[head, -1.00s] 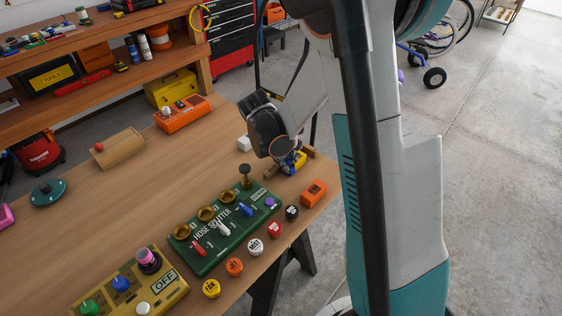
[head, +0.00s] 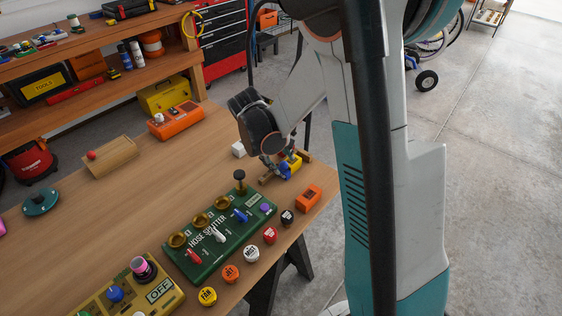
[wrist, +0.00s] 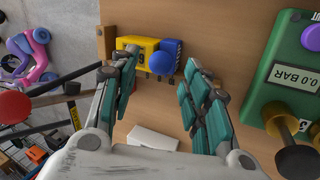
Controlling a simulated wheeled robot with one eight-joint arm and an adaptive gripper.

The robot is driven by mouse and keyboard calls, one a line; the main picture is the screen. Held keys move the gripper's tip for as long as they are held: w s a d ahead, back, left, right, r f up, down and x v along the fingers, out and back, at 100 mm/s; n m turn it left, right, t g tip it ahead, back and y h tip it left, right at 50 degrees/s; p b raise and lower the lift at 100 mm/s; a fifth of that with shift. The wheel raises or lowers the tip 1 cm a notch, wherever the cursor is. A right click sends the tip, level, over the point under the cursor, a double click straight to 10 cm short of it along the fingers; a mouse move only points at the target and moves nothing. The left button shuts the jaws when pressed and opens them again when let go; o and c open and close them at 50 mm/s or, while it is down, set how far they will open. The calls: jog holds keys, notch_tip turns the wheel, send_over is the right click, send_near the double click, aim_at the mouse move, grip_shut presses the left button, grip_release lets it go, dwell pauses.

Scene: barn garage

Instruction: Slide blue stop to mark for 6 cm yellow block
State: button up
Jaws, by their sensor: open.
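The yellow block (wrist: 138,46) lies against a small wooden end piece (wrist: 105,42) in the wrist view. The blue stop (wrist: 170,47), with a round blue knob (wrist: 162,63), stands just right of the block; they look close or touching. My gripper (wrist: 156,70) is open, its fingers on either side of the knob with gaps, and holds nothing. In the head view the yellow block (head: 295,163) and blue stop (head: 284,170) show under my gripper (head: 277,162), partly hidden by it. I cannot read the scale marks.
The green hose splitter panel (head: 212,245) stands nearby, with a dark-topped brass plunger (head: 240,180) close to my gripper. A white block (head: 238,149) and an orange box (head: 308,197) lie either side. Several labelled caps line the table's front edge.

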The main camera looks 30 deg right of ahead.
jog(key=v, duration=0.9)
jog(key=shift+r, duration=0.25)
jog(key=shift+c, duration=0.3)
